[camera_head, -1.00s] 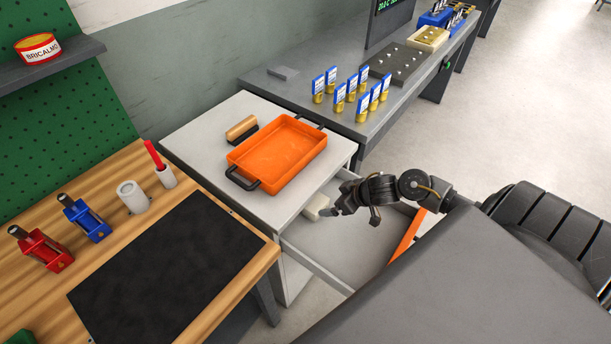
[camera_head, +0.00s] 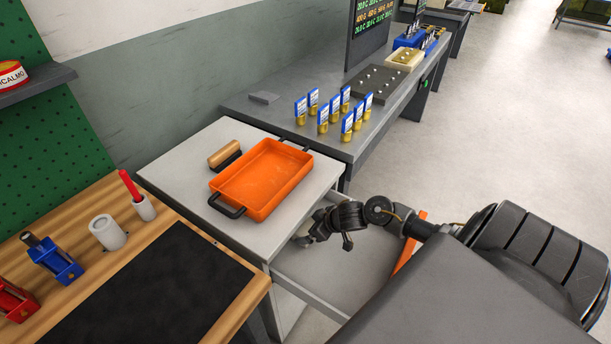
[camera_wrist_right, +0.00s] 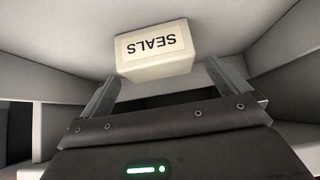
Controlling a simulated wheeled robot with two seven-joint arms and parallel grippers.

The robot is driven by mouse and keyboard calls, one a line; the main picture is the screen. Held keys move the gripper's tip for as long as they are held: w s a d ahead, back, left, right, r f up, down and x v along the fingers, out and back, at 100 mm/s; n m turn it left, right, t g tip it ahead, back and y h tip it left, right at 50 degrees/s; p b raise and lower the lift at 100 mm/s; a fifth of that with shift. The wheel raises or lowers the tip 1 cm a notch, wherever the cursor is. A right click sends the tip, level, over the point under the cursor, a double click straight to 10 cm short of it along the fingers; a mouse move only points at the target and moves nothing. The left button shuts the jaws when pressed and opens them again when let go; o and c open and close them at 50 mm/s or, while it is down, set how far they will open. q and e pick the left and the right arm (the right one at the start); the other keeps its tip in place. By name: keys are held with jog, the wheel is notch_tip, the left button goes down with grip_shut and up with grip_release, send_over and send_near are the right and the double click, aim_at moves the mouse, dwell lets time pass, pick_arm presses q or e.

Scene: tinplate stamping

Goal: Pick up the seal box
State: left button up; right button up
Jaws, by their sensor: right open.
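The seal box is a small cream box (camera_wrist_right: 157,50) with a label reading SEALS, upside down in the right wrist view. It sits inside the open drawer (camera_head: 335,313) of the grey cabinet. In the head view my right gripper (camera_head: 307,239) reaches into the drawer and largely hides the box. In the right wrist view the gripper (camera_wrist_right: 161,73) is open, one finger towards each side of the box's near end. I cannot tell whether the fingers touch it. My left gripper is not in view.
An orange tray (camera_head: 262,176) and a wooden-handled brush (camera_head: 224,154) stand on the cabinet top above the drawer. The drawer walls lie close around my right gripper. A wooden bench (camera_head: 180,236) with a black mat is at left, a grey table (camera_head: 262,112) behind.

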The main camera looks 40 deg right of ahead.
aim_at(306, 227)
jog(key=shift+x, duration=2.55)
jog(key=shift+w+d+r, duration=0.1)
jog(key=shift+w+r, duration=0.05)
jog(key=c, duration=0.9)
jog(key=shift+c, duration=0.6)
jog(key=shift+r, duration=0.15)
